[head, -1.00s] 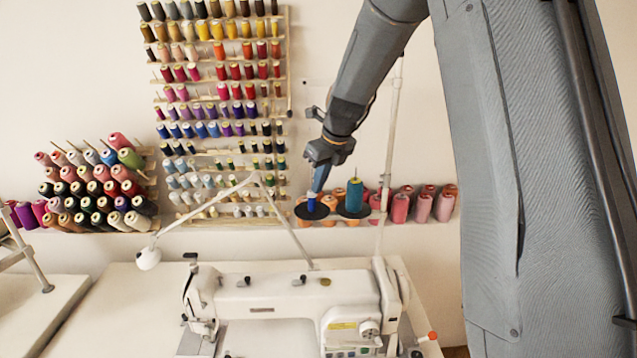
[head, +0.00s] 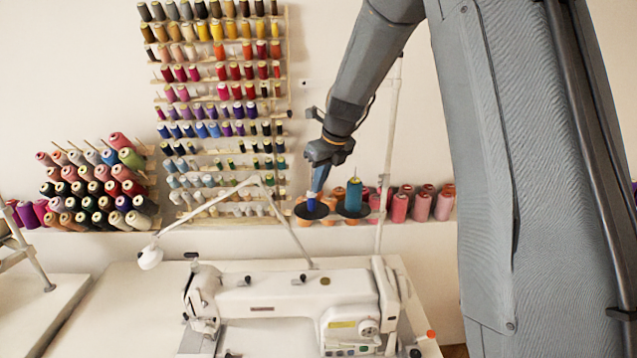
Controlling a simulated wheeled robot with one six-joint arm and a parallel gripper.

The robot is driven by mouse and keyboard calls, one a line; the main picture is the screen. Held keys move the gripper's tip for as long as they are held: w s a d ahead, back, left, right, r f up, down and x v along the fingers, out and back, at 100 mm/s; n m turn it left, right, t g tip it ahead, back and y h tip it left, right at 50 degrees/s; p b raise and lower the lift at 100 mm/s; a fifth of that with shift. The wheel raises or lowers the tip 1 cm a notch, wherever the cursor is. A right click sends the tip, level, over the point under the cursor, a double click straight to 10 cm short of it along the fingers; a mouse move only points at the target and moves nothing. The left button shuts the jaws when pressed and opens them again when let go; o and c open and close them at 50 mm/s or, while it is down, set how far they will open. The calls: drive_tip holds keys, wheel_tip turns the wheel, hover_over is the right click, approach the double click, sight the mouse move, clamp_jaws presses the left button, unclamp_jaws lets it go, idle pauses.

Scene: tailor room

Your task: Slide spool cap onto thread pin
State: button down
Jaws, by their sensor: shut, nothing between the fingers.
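My gripper (head: 318,178) is at the end of the arm, pointing down over the left black disc (head: 312,213) of the thread stand. It is shut with nothing between its fingers. A small blue piece (head: 311,205), which looks like the spool cap, sits on that disc just below the fingertips. I cannot tell whether the fingertips touch it. The thread pin is not visible there; the blue piece and fingers may hide it. A teal thread spool (head: 354,195) stands upright on the right black disc (head: 352,212), beside my gripper.
The stand's white pole (head: 390,150) rises just right of the discs. A white sewing machine (head: 290,300) stands below on the table. A lamp arm (head: 205,208) reaches across on the left. Thread racks (head: 215,120) fill the wall behind, and pink spools (head: 422,206) stand right.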

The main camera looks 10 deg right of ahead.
drive_tip(key=shift+r+p, duration=2)
drive_tip(key=shift+r, duration=0.7)
drive_tip(key=shift+r, duration=1.25)
drive_tip(key=c, duration=2)
unclamp_jaws()
drive_tip(key=shift+c, duration=0.2)
